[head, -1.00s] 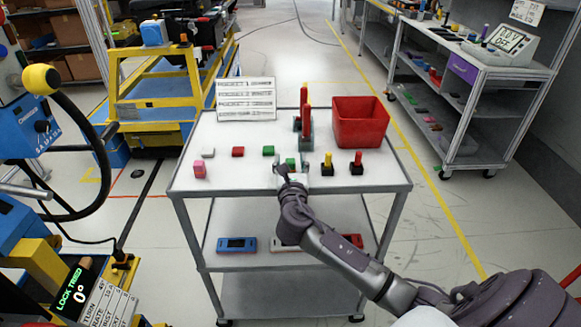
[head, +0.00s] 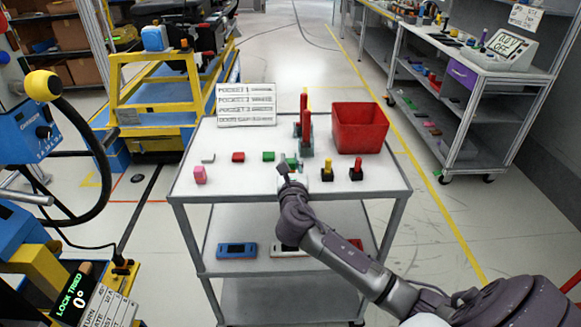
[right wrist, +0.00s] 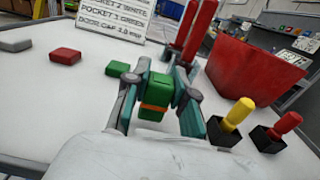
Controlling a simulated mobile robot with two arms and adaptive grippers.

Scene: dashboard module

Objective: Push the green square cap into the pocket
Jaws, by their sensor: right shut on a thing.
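My right gripper (head: 291,169) is low over the middle of the white cart top. It is shut on a green block with an orange band, the green piece (right wrist: 158,92) between its fingers in the right wrist view. A separate small flat green block (head: 268,156) lies on the cart top to the left of the gripper; it also shows in the right wrist view (right wrist: 118,69). I cannot tell which green piece is the square cap. No pocket can be made out at the gripper. My left gripper is not in view.
A red bin (head: 358,128) and upright red posts (head: 306,135) stand behind the gripper. Yellow-topped (head: 327,166) and red-topped (head: 357,167) pegs stand to its right. White (head: 208,158), red (head: 238,157) and pink (head: 200,175) blocks and a sign (head: 246,104) are left.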

